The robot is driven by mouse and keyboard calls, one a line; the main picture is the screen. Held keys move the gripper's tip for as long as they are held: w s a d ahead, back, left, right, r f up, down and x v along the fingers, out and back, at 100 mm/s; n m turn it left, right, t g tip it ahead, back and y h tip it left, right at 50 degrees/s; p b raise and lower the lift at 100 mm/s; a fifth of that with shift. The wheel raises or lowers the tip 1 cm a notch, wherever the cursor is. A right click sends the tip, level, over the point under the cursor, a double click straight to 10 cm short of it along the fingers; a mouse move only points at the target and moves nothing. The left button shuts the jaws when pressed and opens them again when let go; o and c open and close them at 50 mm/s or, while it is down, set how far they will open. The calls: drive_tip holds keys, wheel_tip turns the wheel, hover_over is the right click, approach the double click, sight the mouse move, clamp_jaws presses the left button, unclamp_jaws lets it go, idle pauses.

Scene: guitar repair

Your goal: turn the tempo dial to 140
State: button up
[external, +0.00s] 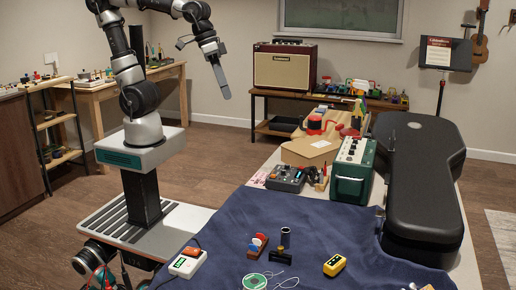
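No tempo dial can be made out with certainty at this size. A dark grey box with small knobs (286,178) sits on the workbench beside the cardboard box. A white device with a green display and a red-orange part (188,262) lies at the front left of the blue cloth. A small yellow device with a dark face (335,265) lies at the front right of the cloth. My gripper (222,84) hangs in the air, pointing down, left of and above the bench, apart from all these things. Whether its fingers are open is unclear.
The blue cloth (310,225) also carries a green spool (255,281), a dark cylinder (285,237) and a small wooden holder (257,246). A green amplifier (352,175), an open cardboard box (309,151) and a black guitar case (415,180) crowd the bench behind and right.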

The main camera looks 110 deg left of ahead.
drive_tip(key=w+a+f+n+g+p, duration=0.1)
drive_tip(key=w+a+f+n+g, duration=0.15)
drive_tip(key=w+a+n, duration=0.65)
drive_tip(key=n+g, duration=0.2)
drive_tip(key=n, duration=0.5)
hover_over(287, 165)
wheel_tip(287, 165, down, 8)
drive_tip(key=f, duration=0.1)
wheel_tip(287, 165, down, 16)
drive_tip(key=shift+f+b, duration=0.25)
drive_tip(key=shift+b, duration=0.8)
clamp_jaws()
